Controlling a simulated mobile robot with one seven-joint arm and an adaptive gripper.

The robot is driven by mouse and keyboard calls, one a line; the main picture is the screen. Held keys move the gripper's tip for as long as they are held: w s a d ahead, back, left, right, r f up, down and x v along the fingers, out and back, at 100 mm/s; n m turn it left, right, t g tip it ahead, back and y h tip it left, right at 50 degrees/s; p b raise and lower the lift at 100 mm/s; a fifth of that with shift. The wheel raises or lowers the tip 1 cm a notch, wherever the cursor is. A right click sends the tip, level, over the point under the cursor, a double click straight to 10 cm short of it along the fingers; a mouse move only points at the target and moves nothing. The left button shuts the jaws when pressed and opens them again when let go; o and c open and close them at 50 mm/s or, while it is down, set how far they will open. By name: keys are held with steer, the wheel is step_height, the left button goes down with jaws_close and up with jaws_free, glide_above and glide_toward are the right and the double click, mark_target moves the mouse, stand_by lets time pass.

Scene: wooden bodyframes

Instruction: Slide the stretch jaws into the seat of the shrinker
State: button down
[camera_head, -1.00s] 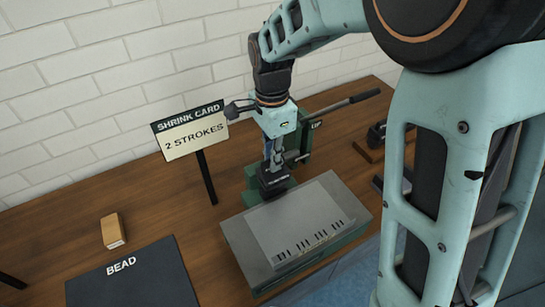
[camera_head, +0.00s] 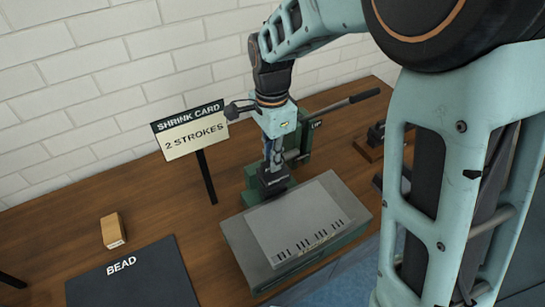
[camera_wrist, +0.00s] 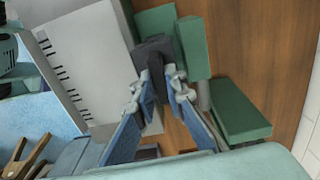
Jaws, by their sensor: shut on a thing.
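My gripper (camera_head: 270,163) points down and is shut on a small dark block, the stretch jaws (camera_head: 272,182), with pale lettering on its side. In the wrist view, my fingertips (camera_wrist: 165,88) close on the dark jaws (camera_wrist: 153,55). The green shrinker (camera_head: 303,140) stands just behind and right of my gripper, with a long lever. In the wrist view its green parts (camera_wrist: 194,48) lie right beside the jaws. The jaws are low over the shrinker's green base (camera_head: 250,197); I cannot tell whether they touch the seat, which is hidden.
A grey-topped green box with a metal sheet (camera_head: 297,222) lies right in front of the jaws. A shrink card (camera_head: 190,133) reading "2 strokes" stands on a post at left. A BEAD mat (camera_head: 130,280) and a wooden block (camera_head: 113,230) lie at front left. The lever (camera_head: 340,105) reaches back right.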

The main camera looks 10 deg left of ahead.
steer(key=shift+f+b, duration=1.2)
steer(key=shift+f, duration=0.45)
steer(key=c, duration=1.9)
jaws_free()
steer(key=shift+c, duration=0.2)
steer(key=shift+o, duration=0.3)
steer(key=shift+f, duration=0.1)
step_height(320, 180, up, 12)
steer(key=shift+r, duration=0.1)
